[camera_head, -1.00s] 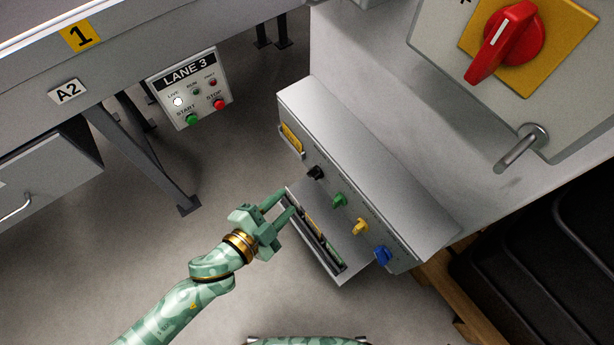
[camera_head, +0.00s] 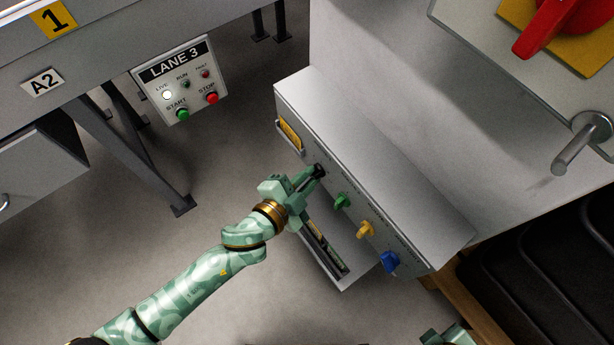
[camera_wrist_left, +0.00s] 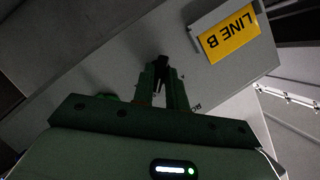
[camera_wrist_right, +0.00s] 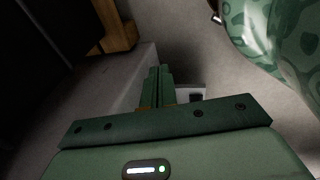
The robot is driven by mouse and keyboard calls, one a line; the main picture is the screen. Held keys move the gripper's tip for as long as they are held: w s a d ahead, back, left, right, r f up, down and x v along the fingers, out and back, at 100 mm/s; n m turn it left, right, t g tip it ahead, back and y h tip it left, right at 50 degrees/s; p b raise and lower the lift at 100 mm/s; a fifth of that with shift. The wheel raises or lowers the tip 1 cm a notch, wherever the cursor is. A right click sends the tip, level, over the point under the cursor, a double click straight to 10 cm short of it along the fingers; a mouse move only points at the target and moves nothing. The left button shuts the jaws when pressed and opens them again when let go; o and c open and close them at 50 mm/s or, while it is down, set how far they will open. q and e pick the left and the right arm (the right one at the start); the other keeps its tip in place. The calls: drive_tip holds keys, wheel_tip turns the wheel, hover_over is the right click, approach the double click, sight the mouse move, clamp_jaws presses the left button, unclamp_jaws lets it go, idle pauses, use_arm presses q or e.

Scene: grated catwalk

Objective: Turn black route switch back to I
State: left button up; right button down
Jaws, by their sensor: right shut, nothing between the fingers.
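The black route switch (camera_head: 318,170) is the uppermost knob on the sloped front of a grey control box (camera_head: 345,160). My left gripper (camera_head: 311,178) is at it, with its fingertips on either side of the knob. In the left wrist view the black knob (camera_wrist_left: 161,62) shows between the tips of the left fingers (camera_wrist_left: 162,75), which look closed on it. The fingers hide part of the knob, and its pointing direction and I mark cannot be read. My right gripper (camera_wrist_right: 161,70) is shut and empty, low near the box's side.
Green (camera_head: 342,201), yellow (camera_head: 365,230) and blue (camera_head: 389,262) switches follow along the box. An open drawer-like tray (camera_head: 335,268) juts out below them. A yellow LINE B label (camera_wrist_left: 229,36) is beside the black switch. A LANE 3 panel (camera_head: 182,80) stands left.

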use_arm(q)
clamp_jaws()
use_arm(e)
drive_tip(key=shift+r, duration=0.1)
use_arm(q)
drive_tip(key=shift+w+a+r+n+g+h+p, duration=0.15)
drive_tip(key=shift+n+g+h+p, duration=0.25)
drive_tip(key=shift+n+g+p, duration=1.05)
drive_tip(key=shift+w+a+f+n+g+h+p, duration=0.1)
drive_tip(key=shift+n+g+h+p, duration=0.35)
drive_tip(key=shift+n+p, duration=1.9)
use_arm(e)
drive_tip(key=s+d+f+g, duration=0.1)
drive_tip(key=s+f, duration=0.3)
drive_tip(key=s, duration=0.4)
drive_tip(key=s+d+f+m+g+p, duration=0.1)
drive_tip(key=s+f, duration=0.3)
drive_tip(key=s, duration=0.4)
drive_tip(key=s+d+f+g, duration=0.1)
drive_tip(key=s+f, duration=0.3)
drive_tip(key=s, duration=0.4)
drive_tip(key=shift+d+m+g+y, duration=0.3)
drive_tip(key=shift+m+g+y, duration=0.1)
drive_tip(key=shift+g, duration=0.2)
use_arm(q)
drive_tip(key=shift+m, duration=0.7)
use_arm(e)
drive_tip(key=shift+s, duration=0.15)
